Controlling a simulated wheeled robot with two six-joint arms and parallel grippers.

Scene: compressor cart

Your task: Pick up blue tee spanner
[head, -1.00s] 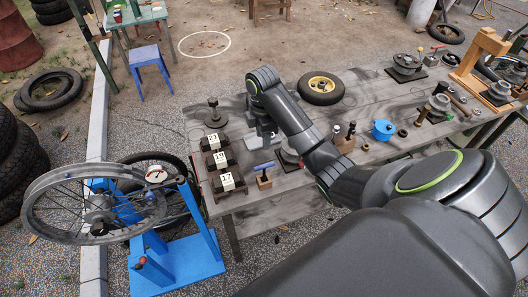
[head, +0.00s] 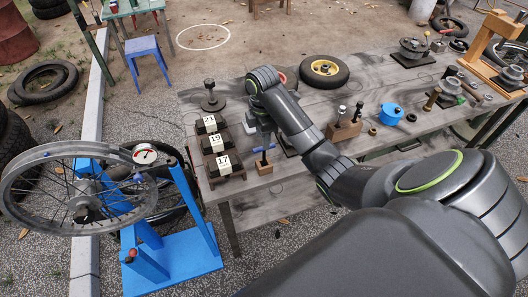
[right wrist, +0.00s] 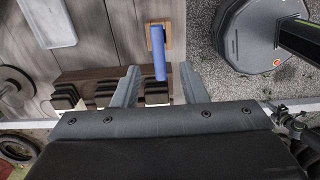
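The blue tee spanner (head: 263,148) stands in a small wooden block (head: 264,168) near the front edge of the bench. In the right wrist view its blue handle (right wrist: 158,55) points down the picture, over the wooden block (right wrist: 167,36). My right gripper (right wrist: 158,72) is open, with one finger on each side of the handle's lower end. I see gaps on both sides and no contact. In the head view the right gripper is mostly hidden behind its own arm, close to the spanner. My left gripper is in neither current view.
Numbered dark blocks (head: 219,143) sit left of the spanner, and a wooden tool holder (head: 344,131) stands to its right. A tyre (head: 324,70) and a blue pot (head: 391,113) are on the bench (head: 290,103). A blue wheel stand (head: 178,262) is on the ground at left.

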